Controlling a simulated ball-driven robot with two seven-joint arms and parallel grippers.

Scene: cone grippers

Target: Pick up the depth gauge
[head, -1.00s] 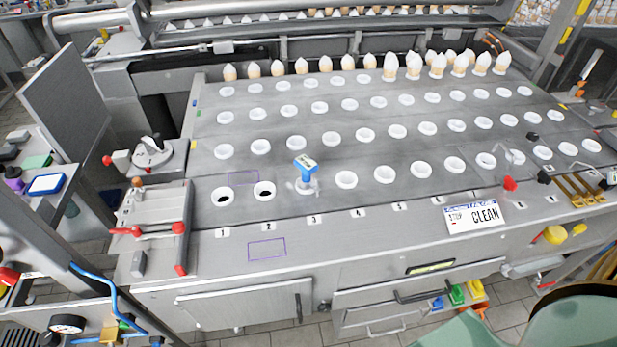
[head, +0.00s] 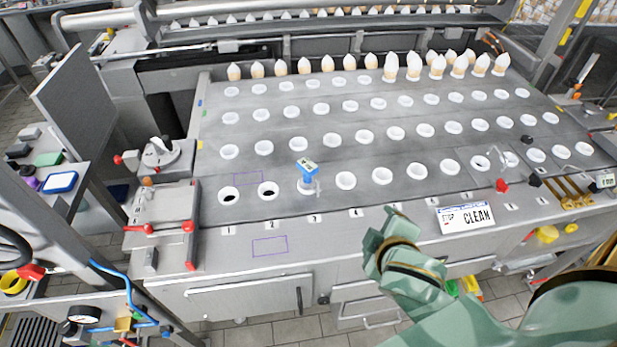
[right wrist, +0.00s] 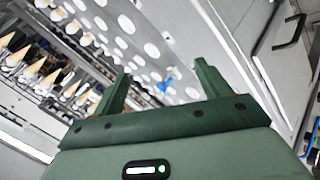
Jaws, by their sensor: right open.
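The depth gauge (head: 306,172), blue with a small display on top, stands upright at the third cup of the front row, above the number 3 label. Its lower part looks pale or clear. In the right wrist view the blue gauge (right wrist: 168,86) shows small, beyond and between the fingers. My right gripper (head: 382,232) is green, open and empty, over the front edge of the machine, right of and nearer than the gauge. Its two fingers (right wrist: 164,70) stand wide apart in the right wrist view. My left gripper is not in view.
Rows of white cups (head: 383,176) cover the plate around the gauge. Two dark open holes (head: 267,190) lie to its left. A CLEAN sign (head: 465,217) lies on the front ledge, right of my right gripper. Filled cones (head: 280,68) stand at the back. A red-handled fixture (head: 160,228) is at the left.

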